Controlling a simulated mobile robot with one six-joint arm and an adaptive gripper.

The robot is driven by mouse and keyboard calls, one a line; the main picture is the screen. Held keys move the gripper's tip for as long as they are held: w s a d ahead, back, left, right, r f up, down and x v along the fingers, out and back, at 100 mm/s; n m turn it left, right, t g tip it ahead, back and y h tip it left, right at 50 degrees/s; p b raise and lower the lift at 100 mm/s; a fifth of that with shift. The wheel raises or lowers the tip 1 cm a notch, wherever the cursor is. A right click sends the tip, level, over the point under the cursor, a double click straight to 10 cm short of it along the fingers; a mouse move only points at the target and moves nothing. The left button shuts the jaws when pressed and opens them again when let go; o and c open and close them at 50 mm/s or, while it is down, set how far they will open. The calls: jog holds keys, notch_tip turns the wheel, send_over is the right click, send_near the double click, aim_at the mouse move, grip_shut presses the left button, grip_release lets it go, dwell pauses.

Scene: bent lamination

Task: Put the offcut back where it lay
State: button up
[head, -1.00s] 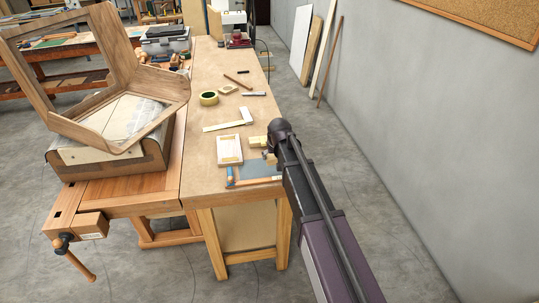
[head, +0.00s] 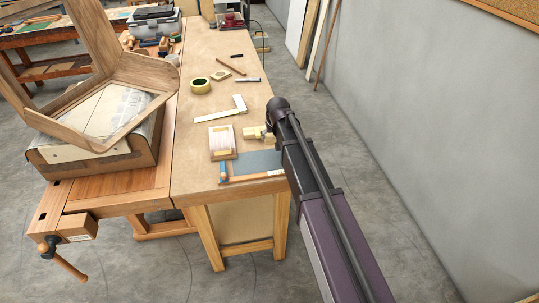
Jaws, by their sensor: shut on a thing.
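A small pale wood block, which looks like the offcut (head: 254,132), shows at the right side of the workbench, beside the end of my arm. My gripper (head: 268,137) is at the block's right side, mostly hidden behind my own dark arm, and is shut on it. The fingertips are too small and covered to make out. I cannot tell whether the block touches the bench top.
A shallow wooden tray (head: 222,142) lies left of the block, with a grey sheet (head: 262,162) and a wood-handled tool (head: 223,172) in front. A try square (head: 222,113) and tape roll (head: 201,86) lie farther back. A frame (head: 95,75) stands left.

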jog(key=shift+s+a, duration=0.1)
jog(key=shift+a, duration=0.05)
jog(key=shift+s+a+f, duration=0.1)
jog(key=shift+s+f, duration=0.05)
jog(key=shift+s, duration=0.3)
jog(key=s+f+b, duration=0.2)
jog(key=s, duration=1.3)
jog(key=shift+a+f+b, duration=0.2)
jog(key=shift+a+b, duration=0.1)
jog(key=shift+a, duration=0.05)
jog(key=b, duration=0.1)
send_over(270, 154)
jog(key=s, duration=0.2)
jog(key=shift+d+f, duration=0.15)
jog(key=shift+f, duration=0.55)
jog(key=shift+w, duration=0.65)
notch_tip(270, 154, down, 4)
jog(key=b, duration=0.4)
jog(key=shift+r, duration=0.15)
